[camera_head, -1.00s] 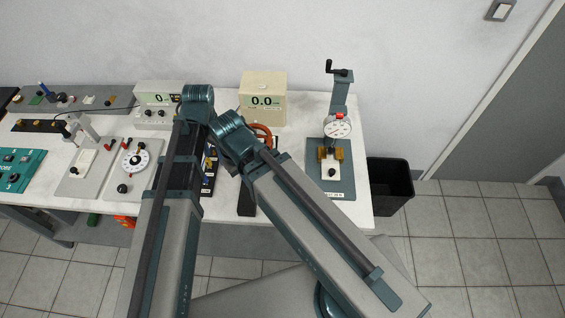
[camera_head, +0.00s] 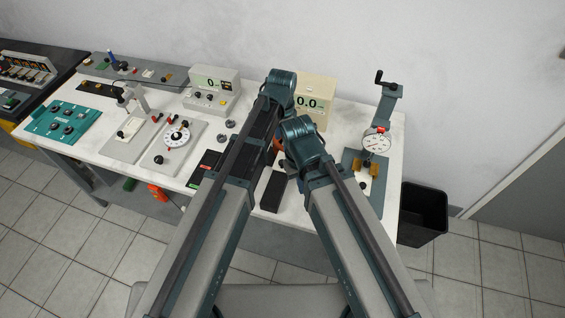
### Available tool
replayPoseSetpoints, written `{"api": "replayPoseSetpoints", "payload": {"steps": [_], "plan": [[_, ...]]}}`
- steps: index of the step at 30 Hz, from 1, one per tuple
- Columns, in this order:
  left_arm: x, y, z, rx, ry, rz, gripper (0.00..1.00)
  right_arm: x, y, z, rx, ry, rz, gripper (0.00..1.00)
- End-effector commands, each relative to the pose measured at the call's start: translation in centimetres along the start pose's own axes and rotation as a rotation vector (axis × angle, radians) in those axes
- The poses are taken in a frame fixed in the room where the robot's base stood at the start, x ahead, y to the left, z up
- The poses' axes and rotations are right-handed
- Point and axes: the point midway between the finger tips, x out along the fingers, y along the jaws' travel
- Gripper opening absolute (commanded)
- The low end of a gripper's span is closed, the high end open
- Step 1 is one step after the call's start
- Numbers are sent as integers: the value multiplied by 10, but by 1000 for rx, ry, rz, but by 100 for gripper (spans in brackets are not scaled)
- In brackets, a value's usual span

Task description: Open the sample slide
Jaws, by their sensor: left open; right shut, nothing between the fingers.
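I cannot pick out the sample slide for certain. A red-orange part (camera_head: 277,145), seen as a handwheel a second ago, shows between my two arms and is mostly covered by them. A black block (camera_head: 272,190) lies on the bench just below it, also between the arms. My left arm reaches higher over the bench, in front of the meters. My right arm ends lower and to its right. The fingers of both grippers are hidden behind my own arm links, so I see no contact with anything.
The white bench (camera_head: 405,160) holds a teal panel (camera_head: 68,122), a dial plate (camera_head: 172,157), a grey meter (camera_head: 213,92), a beige meter (camera_head: 315,90) and a dial-gauge stand (camera_head: 377,142). A black bin (camera_head: 423,212) stands right of the bench. A dark cabinet (camera_head: 25,80) stands at far left.

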Motion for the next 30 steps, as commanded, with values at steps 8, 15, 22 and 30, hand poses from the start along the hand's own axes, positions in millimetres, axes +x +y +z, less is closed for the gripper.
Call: {"api": "replayPoseSetpoints", "payload": {"steps": [8,15,22,30], "plan": [[46,0,0,0,0,0,61,46,-4,-3,1,0,0,0],[79,0,0,0,0,0,61,78,-7,-5,2,0,0,0],[104,0,0,0,0,0,61,104,-10,-6,2,0,0,0],[108,0,0,0,0,0,61,108,-10,-6,2,0,0,0]]}}
